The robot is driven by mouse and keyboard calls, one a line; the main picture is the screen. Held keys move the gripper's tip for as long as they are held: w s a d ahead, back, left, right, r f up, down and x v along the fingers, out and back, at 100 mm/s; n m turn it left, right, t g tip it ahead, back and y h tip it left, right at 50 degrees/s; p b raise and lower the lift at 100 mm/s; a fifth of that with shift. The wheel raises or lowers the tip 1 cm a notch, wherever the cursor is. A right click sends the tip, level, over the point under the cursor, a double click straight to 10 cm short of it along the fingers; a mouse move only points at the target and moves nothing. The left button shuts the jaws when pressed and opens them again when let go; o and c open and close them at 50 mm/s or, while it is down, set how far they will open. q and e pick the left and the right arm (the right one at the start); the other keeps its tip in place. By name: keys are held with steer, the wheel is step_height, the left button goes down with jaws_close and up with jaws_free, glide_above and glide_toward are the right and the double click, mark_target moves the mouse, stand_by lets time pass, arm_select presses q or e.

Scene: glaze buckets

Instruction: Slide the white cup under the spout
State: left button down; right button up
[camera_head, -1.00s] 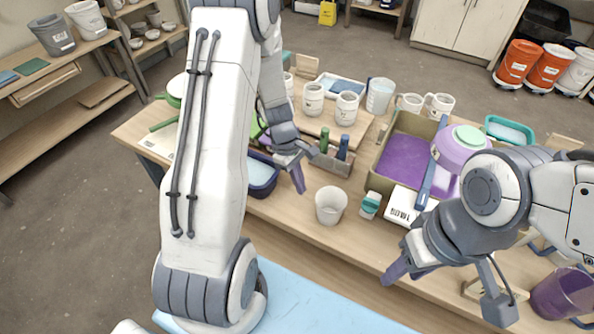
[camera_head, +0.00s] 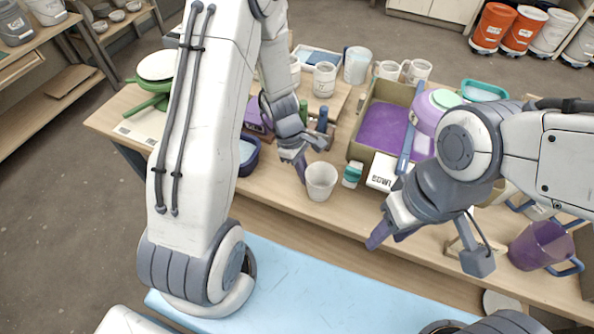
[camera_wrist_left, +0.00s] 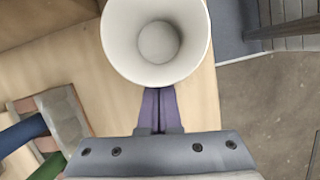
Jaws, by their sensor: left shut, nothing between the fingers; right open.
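The white cup (camera_head: 320,181) stands upright and open-topped near the front edge of the table. It also shows at the top of the left wrist view (camera_wrist_left: 156,42), empty inside. My left gripper (camera_head: 301,172) is shut and empty, low at the cup's left side. In the left wrist view its closed purple fingers (camera_wrist_left: 160,105) end at the cup's rim; contact is likely but not certain. A purple bucket (camera_head: 428,117) with a pale green lid sits over the tray, partly hidden by my right arm; I cannot make out its spout. My right gripper (camera_head: 384,232) is open and empty.
A teal-and-white item (camera_head: 352,174) and a white box (camera_head: 383,171) stand right of the cup. A cardboard tray (camera_head: 357,150) with a purple inside lies behind them. A purple pitcher (camera_head: 538,245) is at right.

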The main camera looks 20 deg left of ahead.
mark_target(329, 194)
arm_select(q)
steer(key=d, duration=0.3)
steer(key=s+d, duration=0.1)
steer(key=d, duration=0.3)
steer(key=shift+s+d+b, duration=0.2)
steer(key=shift+b, duration=0.15)
